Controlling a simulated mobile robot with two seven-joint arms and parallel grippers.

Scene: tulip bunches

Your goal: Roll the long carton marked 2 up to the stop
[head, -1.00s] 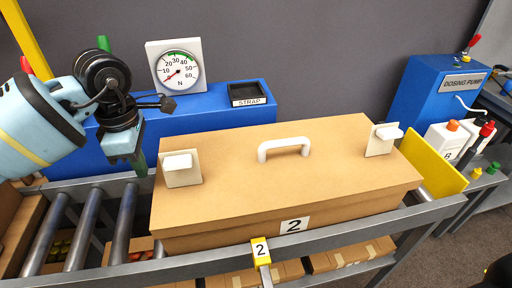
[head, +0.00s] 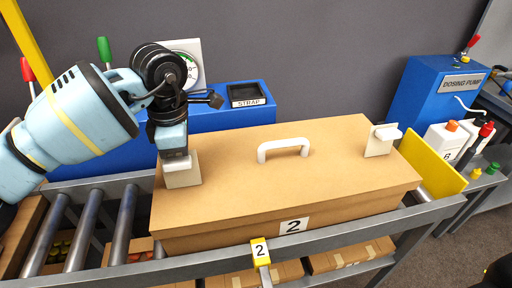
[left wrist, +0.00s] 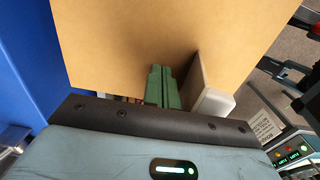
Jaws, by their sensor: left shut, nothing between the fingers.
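The long tan carton (head: 270,178) marked 2 lies on the roller conveyor. It has a white top handle (head: 284,148) and a pale bracket at each end, left (head: 183,173) and right (head: 383,139). A yellow stop plate (head: 436,163) stands at the carton's right end, with a narrow gap seeming to show at the front. My left gripper (head: 175,148) is at the left bracket, hiding its upper part. In the left wrist view its green fingers (left wrist: 165,88) are shut and empty, close beside the bracket (left wrist: 200,85); whether they touch it I cannot tell.
Bare rollers (head: 82,229) lie left of the carton. A grey rail with a yellow 2 tag (head: 260,250) runs along the front. Behind stand a blue strap unit (head: 232,118) and a round gauge, partly hidden by my arm. A blue dosing pump (head: 430,92) and bottles are at right.

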